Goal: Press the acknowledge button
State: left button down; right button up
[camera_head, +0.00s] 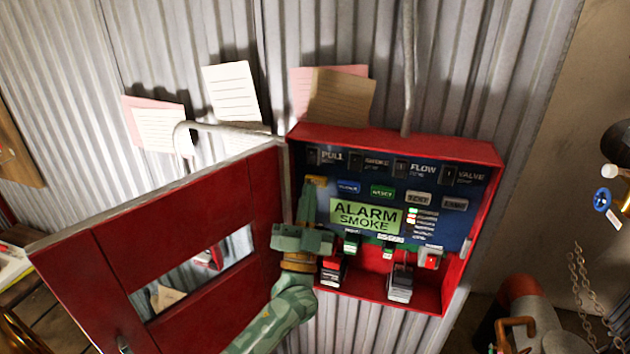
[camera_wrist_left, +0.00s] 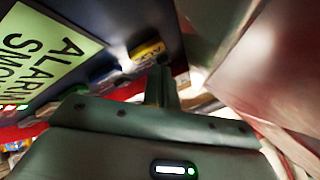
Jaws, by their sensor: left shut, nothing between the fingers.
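The alarm panel's dark blue face (camera_head: 400,178) is inside an open red cabinet. The acknowledge button (camera_head: 320,180) is yellow, at the left end of the button row, and is partly covered by my gripper in the head view. In the left wrist view the yellow button (camera_wrist_left: 148,50), with partly readable lettering, lies just beyond the fingertips. My left gripper (camera_head: 308,186) is shut and empty, its fingers pointing up along the panel's left side. Its fingertips (camera_wrist_left: 160,72) are close to the button; I cannot tell whether they touch. My right gripper is not in view.
A blue button (camera_head: 348,187), a green button (camera_head: 382,192) and grey buttons follow to the right. The lit display (camera_head: 366,215) reads ALARM SMOKE. The red cabinet door (camera_head: 110,265) stands open to the left, close beside my left arm. Papers (camera_head: 232,92) hang above.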

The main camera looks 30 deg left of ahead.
pick_arm(q)
jog(key=s+p, duration=0.1)
jog(key=s, duration=0.1)
jog(key=s+d+p, duration=0.1)
jog(key=s, duration=0.2)
jog(key=shift+d, duration=0.1)
dwell(0.3)
jog(key=shift+w, duration=0.1)
dwell(0.6)
